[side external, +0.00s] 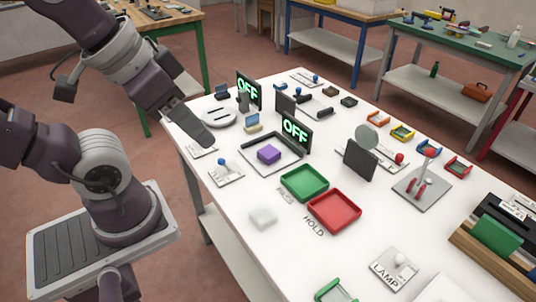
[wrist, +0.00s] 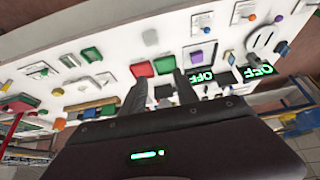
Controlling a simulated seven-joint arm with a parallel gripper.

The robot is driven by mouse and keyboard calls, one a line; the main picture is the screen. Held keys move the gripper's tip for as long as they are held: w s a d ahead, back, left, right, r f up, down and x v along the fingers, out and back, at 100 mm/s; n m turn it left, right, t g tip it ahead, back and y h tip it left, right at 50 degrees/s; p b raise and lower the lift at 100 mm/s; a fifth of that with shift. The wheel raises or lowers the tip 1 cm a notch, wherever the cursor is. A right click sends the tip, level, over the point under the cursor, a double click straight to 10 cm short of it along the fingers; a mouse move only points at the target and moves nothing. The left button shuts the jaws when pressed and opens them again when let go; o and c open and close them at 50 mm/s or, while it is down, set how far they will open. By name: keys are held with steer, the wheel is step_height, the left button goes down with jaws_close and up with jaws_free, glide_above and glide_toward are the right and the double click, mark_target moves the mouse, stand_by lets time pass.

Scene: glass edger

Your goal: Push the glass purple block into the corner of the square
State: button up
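The purple block (side external: 268,154) sits on a pale square base (side external: 257,164) with a dark raised edge forming a corner along its back. The block is inside the square, apart from the gripper. It also shows in the wrist view (wrist: 207,29), near the top right of centre. My gripper (side external: 207,141) hangs over the left edge of the white table, left of the square and higher than the block. In the wrist view its two dark fingers (wrist: 160,80) are spread apart with nothing between them. The fingers hide part of the table there.
Two OFF signs (side external: 296,131) (side external: 249,91) stand behind the square. A green tray (side external: 304,182) and a red tray (side external: 334,210) lie to its right.

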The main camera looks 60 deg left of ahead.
steer(key=shift+c, duration=0.5)
steer(key=shift+w, duration=0.25)
steer(key=c, duration=0.3)
steer(key=w+n, duration=0.1)
steer(key=w, duration=0.1)
steer(key=w+a+n+g, duration=0.1)
steer(key=w+n, duration=0.3)
steer(key=w, duration=0.1)
steer(key=shift+a+g, duration=0.15)
steer(key=shift+g, duration=0.15)
jaws_close()
steer(key=n+g, duration=0.4)
steer(key=n, duration=0.9)
glide_above(277, 165)
step_height(277, 165, down, 16)
step_height(277, 165, down, 10)
steer(key=shift+r, duration=0.1)
